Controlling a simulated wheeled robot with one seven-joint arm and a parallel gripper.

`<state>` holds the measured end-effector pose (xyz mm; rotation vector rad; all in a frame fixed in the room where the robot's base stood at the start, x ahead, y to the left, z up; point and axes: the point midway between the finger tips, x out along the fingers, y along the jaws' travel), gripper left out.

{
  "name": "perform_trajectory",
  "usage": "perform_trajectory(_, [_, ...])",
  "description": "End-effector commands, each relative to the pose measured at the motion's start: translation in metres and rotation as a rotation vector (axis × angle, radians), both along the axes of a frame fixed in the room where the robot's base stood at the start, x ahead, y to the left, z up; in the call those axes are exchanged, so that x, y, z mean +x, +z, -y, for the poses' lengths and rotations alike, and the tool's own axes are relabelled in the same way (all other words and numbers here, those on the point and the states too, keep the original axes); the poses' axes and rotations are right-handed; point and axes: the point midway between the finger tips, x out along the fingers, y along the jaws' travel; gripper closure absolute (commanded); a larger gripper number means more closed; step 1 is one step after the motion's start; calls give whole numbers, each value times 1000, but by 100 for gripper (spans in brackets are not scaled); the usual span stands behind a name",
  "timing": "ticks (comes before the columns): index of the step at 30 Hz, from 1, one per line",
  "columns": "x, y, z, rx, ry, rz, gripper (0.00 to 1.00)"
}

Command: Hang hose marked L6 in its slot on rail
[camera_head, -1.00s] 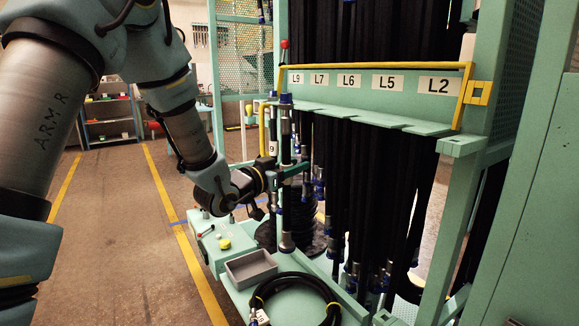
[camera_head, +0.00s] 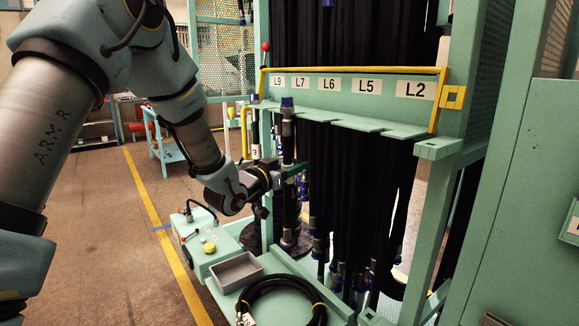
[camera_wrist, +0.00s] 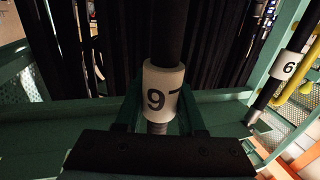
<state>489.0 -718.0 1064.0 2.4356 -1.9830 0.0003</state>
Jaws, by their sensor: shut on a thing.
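My gripper (camera_head: 288,174) is shut on the hose marked L6 (camera_head: 287,145), which hangs upright with a blue-capped fitting on top. In the wrist view its white tag (camera_wrist: 163,91) reads L6 upside down, between the two green fingers. The green rail (camera_head: 395,131) carries plates L9, L7, L6, L5 and L2 from left to right. The L6 plate (camera_head: 328,84) is to the right of the held hose, which stands in front of the rail below L9 and L7. The hose's lower part is hard to tell from the dark hoses behind.
Several black hoses (camera_head: 345,185) hang under the rail. Another tagged hose (camera_wrist: 290,66) is at right in the wrist view. A yellow bar (camera_head: 370,70) runs above the plates. Below are a grey tray (camera_head: 237,270), a coiled hose (camera_head: 280,295) and a control box (camera_head: 205,245).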

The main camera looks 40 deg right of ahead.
Motion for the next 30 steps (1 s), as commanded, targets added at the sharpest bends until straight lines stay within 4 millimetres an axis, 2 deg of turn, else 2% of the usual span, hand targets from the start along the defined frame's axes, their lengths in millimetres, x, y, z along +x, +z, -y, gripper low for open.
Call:
perform_trajectory(24, [-3,2,46,-1,-1,1,100])
perform_trajectory(30, [-3,-3,47,-3,0,2,100])
